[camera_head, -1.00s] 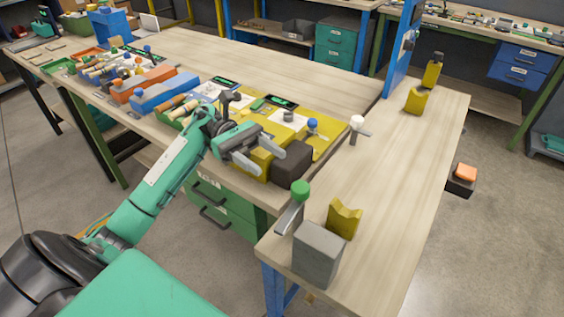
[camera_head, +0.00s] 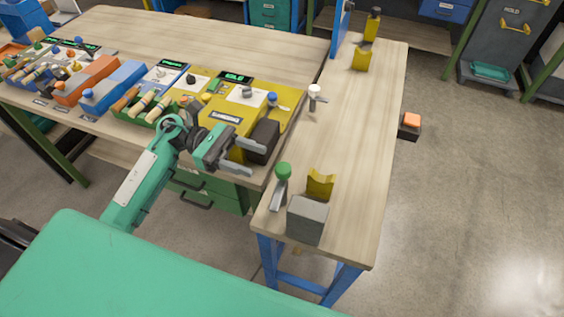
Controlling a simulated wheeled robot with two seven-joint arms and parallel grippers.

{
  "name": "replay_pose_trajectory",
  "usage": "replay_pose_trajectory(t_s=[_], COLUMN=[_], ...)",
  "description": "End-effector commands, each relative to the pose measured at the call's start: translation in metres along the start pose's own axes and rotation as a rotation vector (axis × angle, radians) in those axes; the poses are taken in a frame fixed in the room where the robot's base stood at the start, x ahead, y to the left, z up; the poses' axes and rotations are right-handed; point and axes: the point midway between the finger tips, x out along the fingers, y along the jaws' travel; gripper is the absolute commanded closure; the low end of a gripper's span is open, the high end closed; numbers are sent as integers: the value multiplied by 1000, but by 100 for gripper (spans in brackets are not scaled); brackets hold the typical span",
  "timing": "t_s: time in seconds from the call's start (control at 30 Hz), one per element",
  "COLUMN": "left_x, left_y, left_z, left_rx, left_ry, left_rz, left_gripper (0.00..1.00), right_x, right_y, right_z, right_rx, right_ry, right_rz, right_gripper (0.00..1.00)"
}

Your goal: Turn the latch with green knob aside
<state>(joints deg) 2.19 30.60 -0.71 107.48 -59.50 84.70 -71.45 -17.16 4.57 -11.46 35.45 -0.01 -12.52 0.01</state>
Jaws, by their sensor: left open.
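The latch's green knob (camera_head: 283,171) sits near the left edge of the side bench, on top of a grey metal latch arm (camera_head: 278,194). The latch is just behind and left of a grey block (camera_head: 307,220). My left gripper (camera_head: 258,157) is open, with its two grey fingers pointing right. It is beside a dark block at the corner of the long table, up and left of the green knob and apart from it. My right gripper is not in view.
A yellow V-notched block (camera_head: 320,184) stands right of the knob. A white-knobbed latch (camera_head: 315,97) stands further back. A dark block (camera_head: 264,140) and a yellow panel (camera_head: 286,97) are near my left gripper. The bench's right side (camera_head: 360,150) is clear.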

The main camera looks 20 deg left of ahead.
Motion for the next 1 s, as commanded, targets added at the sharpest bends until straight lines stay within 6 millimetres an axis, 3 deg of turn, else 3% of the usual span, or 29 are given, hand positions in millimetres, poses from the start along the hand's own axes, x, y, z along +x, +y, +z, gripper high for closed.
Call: replay_pose_trajectory(t_s=[0.2,0.4,0.83,1.0], left_x=[47,75,85,85], left_y=[0,0,0,0], left_z=[5,3,0,0], left_rx=[-1,-1,0,0], left_ry=[-4,-2,1,0], left_rz=[-1,0,1,0], left_gripper=[48,48,48,79], right_x=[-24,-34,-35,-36], right_y=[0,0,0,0], right_z=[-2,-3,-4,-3], right_rx=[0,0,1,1], right_ry=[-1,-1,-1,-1], right_rz=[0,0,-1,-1], right_gripper=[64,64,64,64])
